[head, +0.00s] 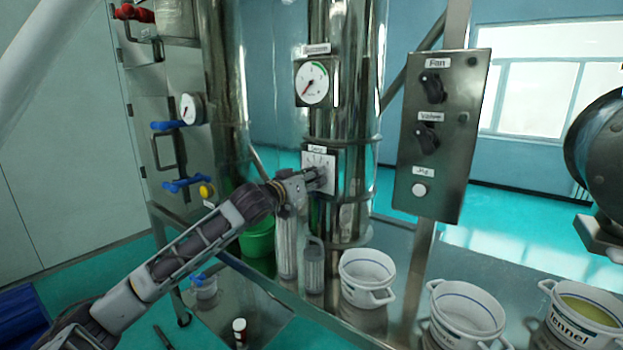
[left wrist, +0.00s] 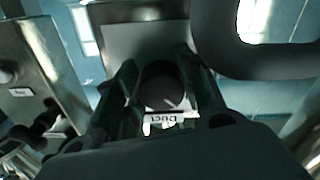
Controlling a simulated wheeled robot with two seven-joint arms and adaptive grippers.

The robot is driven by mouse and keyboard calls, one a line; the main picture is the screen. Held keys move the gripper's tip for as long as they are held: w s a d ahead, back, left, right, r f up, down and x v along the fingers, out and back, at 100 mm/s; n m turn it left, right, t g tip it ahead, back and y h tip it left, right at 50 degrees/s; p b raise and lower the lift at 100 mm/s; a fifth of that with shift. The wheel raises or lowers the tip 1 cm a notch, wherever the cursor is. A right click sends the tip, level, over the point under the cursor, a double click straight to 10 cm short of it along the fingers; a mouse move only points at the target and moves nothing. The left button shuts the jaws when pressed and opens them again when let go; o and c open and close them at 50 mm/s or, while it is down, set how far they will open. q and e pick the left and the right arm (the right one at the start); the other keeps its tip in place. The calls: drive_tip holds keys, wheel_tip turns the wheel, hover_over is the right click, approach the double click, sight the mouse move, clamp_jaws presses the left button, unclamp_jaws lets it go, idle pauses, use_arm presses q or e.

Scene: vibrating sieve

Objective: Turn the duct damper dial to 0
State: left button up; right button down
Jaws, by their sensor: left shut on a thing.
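The duct damper plate (head: 317,159) is a small white scale panel on the steel column, with a small label above it. My left gripper (head: 318,178) reaches it from the lower left and covers the lower part of the scale. In the left wrist view the dark round dial (left wrist: 162,86) sits between the two fingers of my left gripper (left wrist: 160,92), which are shut on it. A light pointer mark shows on the dial, and the upside-down "Duct" label (left wrist: 167,119) is beside it. The scale numbers are too small to read. My right gripper is not in view.
A round gauge (head: 313,83) is above the plate. A control box (head: 437,135) with Fan and Valve knobs stands to the right. Blue-handled valves (head: 182,184) are at the left. White buckets (head: 368,277) and a green bucket (head: 258,240) stand below.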

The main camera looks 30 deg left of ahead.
use_arm(q)
drive_tip(key=o, duration=1)
drive_tip(key=shift+s, duration=0.1)
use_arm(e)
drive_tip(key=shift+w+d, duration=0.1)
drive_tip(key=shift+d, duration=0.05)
use_arm(q)
drive_tip(key=shift+s, duration=0.15)
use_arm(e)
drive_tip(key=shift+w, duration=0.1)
use_arm(q)
drive_tip(key=s+a, duration=0.1)
drive_tip(key=s, duration=1)
drive_tip(key=shift+s, duration=0.25)
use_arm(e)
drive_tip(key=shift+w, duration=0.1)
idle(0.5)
